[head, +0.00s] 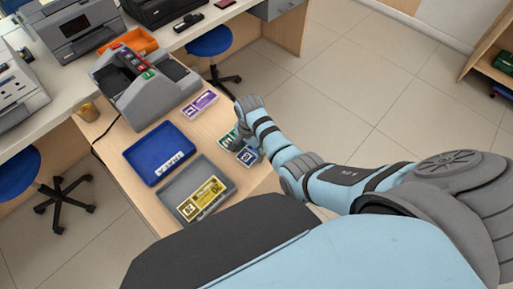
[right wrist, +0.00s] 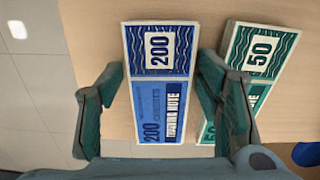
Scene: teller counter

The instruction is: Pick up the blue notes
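The blue notes (right wrist: 161,105), a stack marked 200, lie flat on the wooden counter in the right wrist view. My right gripper (right wrist: 160,72) is open, with one finger on each side of the blue notes. The right finger is between them and the green notes (right wrist: 262,55), marked 50, and covers part of the green stack. In the head view the blue notes (head: 248,156) show just below my right gripper (head: 241,138), at the counter's right edge. The green notes are partly hidden behind the gripper there. My left gripper is not in view.
A grey tray (head: 226,179) holds yellow notes (head: 203,198). A blue tray (head: 142,154) lies beside it. Purple notes (head: 200,104) lie further back, near a grey counting machine (head: 155,98). Open floor lies right of the counter.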

